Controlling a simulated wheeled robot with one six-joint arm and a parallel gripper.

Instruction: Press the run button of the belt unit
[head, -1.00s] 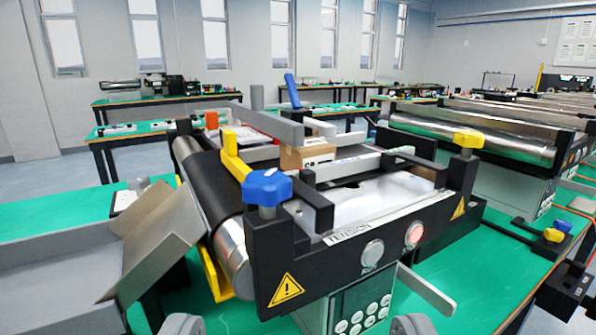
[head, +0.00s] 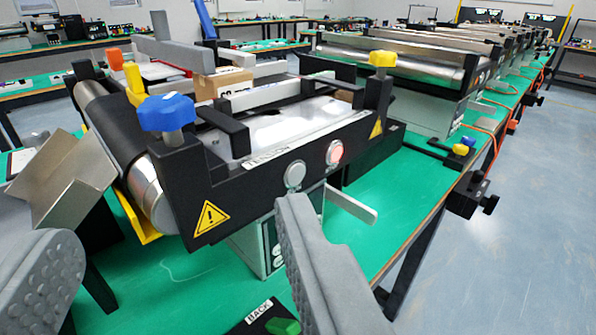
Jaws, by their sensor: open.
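The belt unit (head: 230,185) stands on the green table, its black front panel labelled TENSION. That panel has a white round button (head: 295,174) and, right of it, a red lit round button (head: 334,152). The small captions under them are too blurred to read, so I cannot tell by text which is run. My gripper (head: 168,232) is open and empty in the foreground, one grey finger at lower left and one at lower centre. The right finger appears just below the white button. I cannot tell whether it touches anything. The right finger partly hides a lower control box (head: 262,240).
A blue knob (head: 166,112) and a yellow knob (head: 382,60) stick up from the unit. A grey metal chute (head: 62,180) is at left. A plate marked BACK (head: 262,318) lies at the bottom.

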